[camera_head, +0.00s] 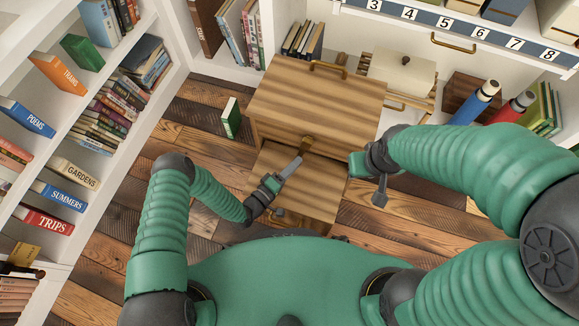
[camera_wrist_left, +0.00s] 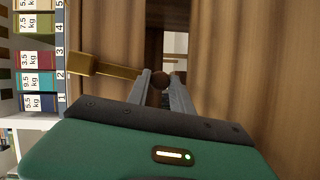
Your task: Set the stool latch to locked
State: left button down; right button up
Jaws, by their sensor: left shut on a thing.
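The wooden step stool (camera_head: 315,95) stands in the middle of the head view, with a lower step (camera_head: 318,185) in front. Its brass latch (camera_head: 307,145) is on the front face of the upper part. My left gripper (camera_head: 298,162) reaches up to the latch. In the wrist view its fingers (camera_wrist_left: 160,88) are shut around the knob. I cannot tell from the bar whether the latch is locked. My right gripper (camera_head: 380,195) hangs beside the stool, apart from it; its fingers are too small to judge.
A bookcase (camera_head: 85,130) with labelled books runs along the left. A green book (camera_head: 231,118) stands on the plank floor left of the stool. A cream box (camera_head: 402,75) and blue and red rolls (camera_head: 476,103) are behind and to the right. Floor (camera_head: 430,235) right of the stool is clear.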

pick_arm(q)
jog(key=shift+s+d+f+n+b, duration=0.4)
jog(key=shift+d+n+b, duration=0.1)
jog(key=shift+n+b, duration=0.4)
jog(key=shift+t+h, duration=0.3)
jog(key=c, duration=1.1)
grip_release()
jog(key=shift+c, duration=0.2)
jog(key=shift+w+r, duration=0.1)
jog(key=shift+r, duration=0.05)
jog(key=shift+d, duration=0.1)
jog(key=p+v, duration=0.5)
jog(key=v, duration=1.2)
jog(key=shift+p, duration=0.3)
